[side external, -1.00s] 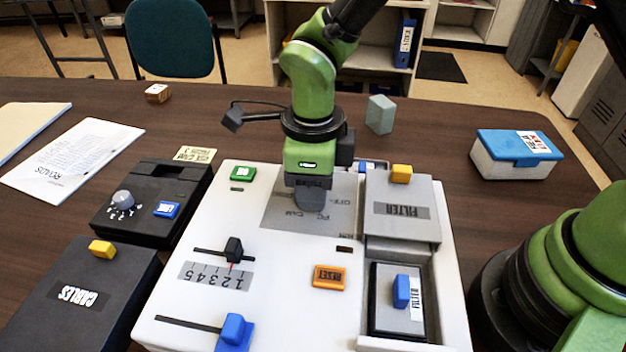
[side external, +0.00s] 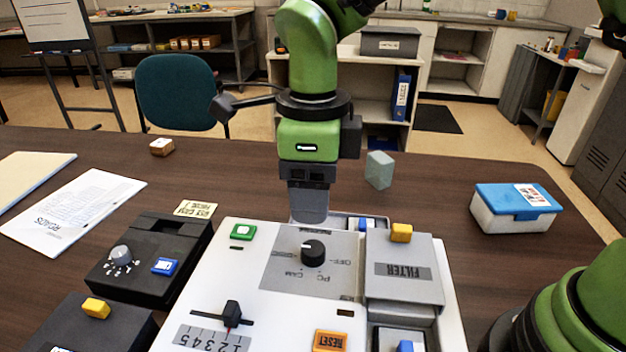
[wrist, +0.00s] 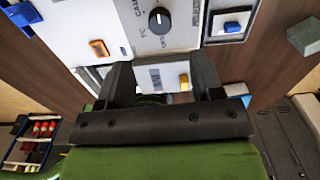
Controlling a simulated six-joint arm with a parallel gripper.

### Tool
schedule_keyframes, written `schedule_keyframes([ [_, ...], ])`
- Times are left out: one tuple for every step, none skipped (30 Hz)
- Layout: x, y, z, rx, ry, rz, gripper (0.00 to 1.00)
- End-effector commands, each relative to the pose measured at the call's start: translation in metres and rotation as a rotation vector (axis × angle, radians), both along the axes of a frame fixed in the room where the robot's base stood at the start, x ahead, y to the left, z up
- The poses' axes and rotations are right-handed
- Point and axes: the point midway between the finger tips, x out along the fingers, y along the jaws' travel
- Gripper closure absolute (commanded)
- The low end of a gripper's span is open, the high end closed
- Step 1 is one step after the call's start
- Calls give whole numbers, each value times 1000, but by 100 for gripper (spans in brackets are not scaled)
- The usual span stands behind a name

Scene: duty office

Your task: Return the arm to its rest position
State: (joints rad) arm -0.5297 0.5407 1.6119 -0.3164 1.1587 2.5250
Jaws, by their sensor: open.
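My gripper (side external: 308,205) points down above the back part of the white control panel (side external: 215,262), close behind the black rotary knob (side external: 313,252). Nothing is held. In the wrist view my gripper (wrist: 160,80) shows two dark fingers spread apart with an empty gap. The knob (wrist: 158,18) sits beyond the fingertips there, apart from them. The knob's plate carries the labels CAM, PC and OFF.
The panel carries a green button (side external: 243,231), an orange RESET button (side external: 330,340), a slider (side external: 232,314) and a grey FILTER cover (side external: 403,271). A blue-lidded box (side external: 515,208) stands right. A grey-green block (side external: 379,170) stands behind. Air above the table is clear.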

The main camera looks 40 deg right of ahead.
Motion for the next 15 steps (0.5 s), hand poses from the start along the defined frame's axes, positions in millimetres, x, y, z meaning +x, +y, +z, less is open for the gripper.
schedule_keyframes([
  [0,0,4,1,-1,-1,40],
  [0,0,5,1,-1,-1,40],
  [0,0,6,1,-1,-1,40],
  [0,0,6,0,0,-1,40],
  [0,0,6,1,1,0,40],
  [0,0,6,1,1,0,40],
  [0,0,6,1,1,0,40],
  [0,0,6,1,1,0,40],
  [0,0,6,1,1,0,40],
  [0,0,6,1,1,0,40],
  [0,0,6,1,1,0,40],
  [0,-1,7,1,-1,4,40],
  [0,-2,8,4,-4,13,40],
  [-1,-3,11,8,-9,27,40],
  [-2,-7,15,15,-16,57,40],
])
